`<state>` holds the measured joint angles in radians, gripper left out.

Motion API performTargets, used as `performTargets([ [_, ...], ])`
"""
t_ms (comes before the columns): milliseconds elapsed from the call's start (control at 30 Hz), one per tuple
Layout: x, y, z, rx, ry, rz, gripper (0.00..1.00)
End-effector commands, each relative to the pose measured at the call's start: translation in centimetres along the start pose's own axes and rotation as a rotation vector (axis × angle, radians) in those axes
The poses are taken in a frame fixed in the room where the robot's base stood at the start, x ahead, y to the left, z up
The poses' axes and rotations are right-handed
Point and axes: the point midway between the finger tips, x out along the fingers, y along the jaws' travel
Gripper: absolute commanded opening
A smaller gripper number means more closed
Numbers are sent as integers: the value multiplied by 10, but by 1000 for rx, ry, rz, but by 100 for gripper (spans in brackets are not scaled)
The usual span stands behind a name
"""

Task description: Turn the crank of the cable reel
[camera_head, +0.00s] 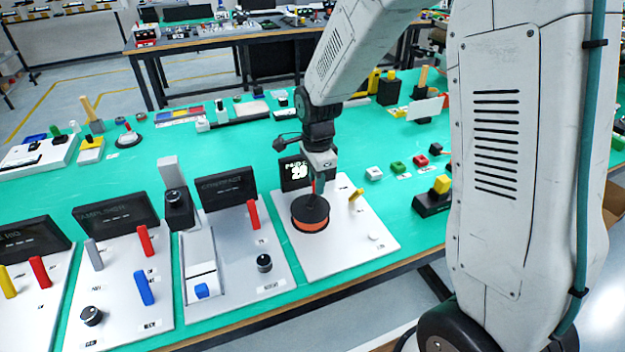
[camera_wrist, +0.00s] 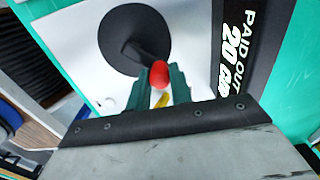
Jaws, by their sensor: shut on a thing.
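The cable reel (camera_head: 310,226) is a black drum wound with orange cable, standing on a white panel in the middle of the head view. Its black top disc (camera_wrist: 125,35) fills the upper middle of the wrist view. A dark crank arm ends in a red knob (camera_wrist: 159,74). My gripper (camera_head: 315,183) is above the reel, pointing down. In the wrist view its green fingers (camera_wrist: 158,82) are shut on the red knob, one on each side. The display (camera_wrist: 238,45) beside the reel reads "PAID OUT 20" in the wrist view.
The reel's white panel (camera_head: 340,255) also carries a yellow lever (camera_head: 356,195). To its left is a panel with a red lever (camera_head: 253,214) and a black knob (camera_head: 264,263). A black block with a yellow top (camera_head: 432,198) stands to the right. Green table (camera_head: 405,215) is bare between.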

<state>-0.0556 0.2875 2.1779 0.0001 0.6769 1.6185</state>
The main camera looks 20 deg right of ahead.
Motion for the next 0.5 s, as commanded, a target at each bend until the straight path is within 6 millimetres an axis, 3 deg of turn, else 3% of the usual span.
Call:
performTargets([
  [500, 0, 17, -10, 488, 0, -1, 0],
])
